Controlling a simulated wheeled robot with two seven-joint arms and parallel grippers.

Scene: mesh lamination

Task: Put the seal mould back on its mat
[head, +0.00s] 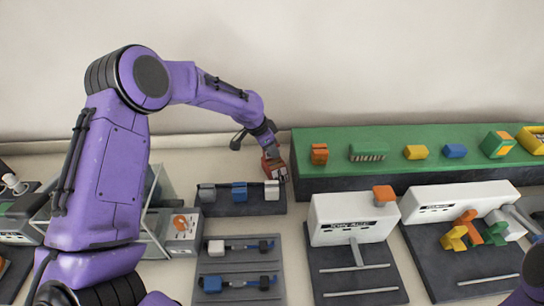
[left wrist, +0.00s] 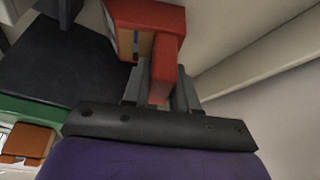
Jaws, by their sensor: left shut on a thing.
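My left gripper (head: 268,152) is shut on a red block with a narrower grip part, which I take to be the seal mould (head: 274,168). In the left wrist view the fingers (left wrist: 160,88) clasp the grip part of the mould (left wrist: 150,18), and a pale inner face with a small blue mark shows. The head view shows the mould near the back right end of a dark mat (head: 222,210), close beside a white block. I cannot tell whether it touches anything below. No bare mat clearly belonging to the mould can be made out. My right gripper is out of view.
The dark mat bears a grey block (head: 206,193), a blue block (head: 239,191) and a white block (head: 271,190). A green-topped bench (head: 385,164) with several coloured blocks stands right of the gripper. White machines (head: 352,221) stand in front of it. A wall lies behind.

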